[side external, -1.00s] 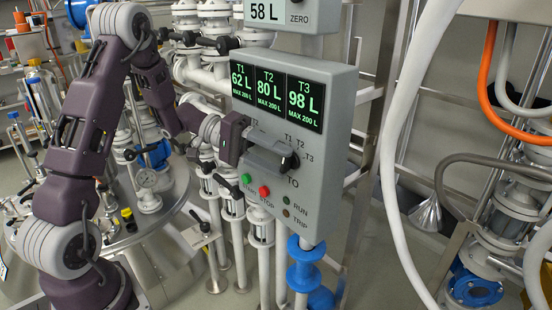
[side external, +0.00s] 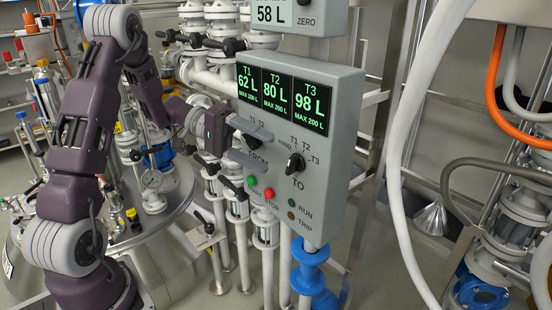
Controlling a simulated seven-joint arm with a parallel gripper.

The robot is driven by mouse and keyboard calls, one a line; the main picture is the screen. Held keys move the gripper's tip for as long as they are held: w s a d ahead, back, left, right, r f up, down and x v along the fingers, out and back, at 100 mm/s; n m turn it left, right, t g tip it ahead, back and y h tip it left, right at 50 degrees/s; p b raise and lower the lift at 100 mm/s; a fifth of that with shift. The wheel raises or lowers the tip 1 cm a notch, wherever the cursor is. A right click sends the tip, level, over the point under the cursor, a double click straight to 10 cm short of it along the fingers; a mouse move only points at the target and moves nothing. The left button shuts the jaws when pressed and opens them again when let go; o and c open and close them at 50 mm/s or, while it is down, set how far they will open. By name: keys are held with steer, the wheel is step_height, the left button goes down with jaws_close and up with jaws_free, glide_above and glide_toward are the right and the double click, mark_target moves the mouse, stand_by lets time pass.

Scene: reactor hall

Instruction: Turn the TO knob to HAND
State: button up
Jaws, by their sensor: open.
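The TO knob (side external: 295,163) is a small black rotary knob with a pale pointer mark, on the grey control panel (side external: 341,140). Labels HAND, T1, T2 and T3 curve around its upper side. The pointer's exact setting is too small to read with certainty. My gripper (side external: 267,153) is open and empty, its two grey fingers one above the other. It is left of the TO knob, apart from it, in front of the FROM area.
The tank display (side external: 283,95) is above the knobs. A green START button (side external: 252,181) and a red STOP button (side external: 270,193) are below. RUN and TRIP lamps sit lower right. A white hose (side external: 397,150) hangs right of the panel. Pipes and valves stand behind my arm.

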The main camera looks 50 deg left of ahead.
steer(key=shift+s+a+r, duration=0.15)
steer(key=shift+s+a, duration=0.15)
steer(key=shift+a, duration=0.35)
steer(key=shift+d, duration=0.1)
steer(key=shift+c, duration=1.4)
steer(key=d+g, duration=0.1)
steer(key=d, duration=0.1)
steer(key=s+d+f+m+g+y, duration=0.1)
steer(key=d+g, duration=0.1)
steer(key=s+d+f+g, duration=0.1)
steer(key=g, duration=0.1)
steer(key=shift+s+d+m+y, duration=0.25)
steer(key=shift+d+m+y, duration=0.05)
steer(key=shift+d, duration=0.1)
steer(key=c, duration=0.5)
step_height(320, 180, up, 7)
steer(key=m+t+y, duration=0.2)
steer(key=t+y, duration=0.1)
steer(key=y, duration=1.2)
glide_above(291, 158)
steer(key=s+d, duration=0.2)
steer(key=s, duration=0.1)
steer(key=shift+w+a+t, duration=0.25)
steer(key=shift+w+t, duration=0.05)
steer(key=shift+w, duration=0.15)
steer(key=x, duration=0.6)
steer(key=shift+w+a+f, duration=0.1)
steer(key=shift+a+f, duration=0.05)
steer(key=shift+a, duration=0.05)
